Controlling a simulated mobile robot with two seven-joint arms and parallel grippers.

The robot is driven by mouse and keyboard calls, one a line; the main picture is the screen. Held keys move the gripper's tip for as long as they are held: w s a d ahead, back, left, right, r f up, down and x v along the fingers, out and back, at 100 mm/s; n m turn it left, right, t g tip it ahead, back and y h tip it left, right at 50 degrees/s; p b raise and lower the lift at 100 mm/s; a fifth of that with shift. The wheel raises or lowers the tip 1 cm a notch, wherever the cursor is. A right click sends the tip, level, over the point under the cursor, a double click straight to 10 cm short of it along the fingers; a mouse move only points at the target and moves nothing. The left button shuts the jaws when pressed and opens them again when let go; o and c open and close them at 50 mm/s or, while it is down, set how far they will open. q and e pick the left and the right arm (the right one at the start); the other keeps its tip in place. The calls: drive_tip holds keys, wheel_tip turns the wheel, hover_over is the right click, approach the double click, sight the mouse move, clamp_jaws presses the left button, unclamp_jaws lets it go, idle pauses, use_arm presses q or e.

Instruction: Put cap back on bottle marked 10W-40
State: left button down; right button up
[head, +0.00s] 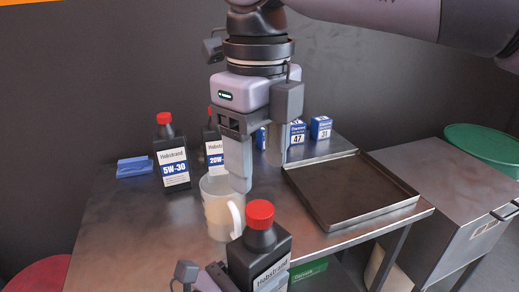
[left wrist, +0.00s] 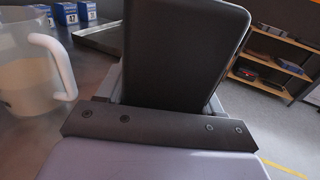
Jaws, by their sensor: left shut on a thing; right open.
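A black bottle (head: 262,252) with a red cap (head: 259,213) on its neck stands at the lower middle of the head view. Its label is partly cut off and its grade cannot be read. My left gripper (head: 210,279) is shut on this bottle, whose dark body (left wrist: 182,50) fills the middle of the left wrist view. My right gripper (head: 257,174) is open and points down above the table, behind and above the capped bottle, beside the jug. Nothing shows between its fingers. No label reading 10W-40 is legible.
A translucent jug (head: 216,212) stands close behind the held bottle. Bottles marked 5W-30 (head: 171,155) and 20W (head: 213,148) stand further back, near a blue cloth (head: 134,166). Small blue boxes (head: 320,128) line the back. An empty dark tray (head: 350,190) lies right.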

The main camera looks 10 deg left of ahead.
sight(260, 208)
drive_tip(key=n, duration=0.7)
drive_tip(key=shift+r, duration=0.3)
drive_tip(key=shift+f, duration=0.15)
drive_tip(key=shift+f, duration=3.85)
drive_tip(key=c, duration=1.1)
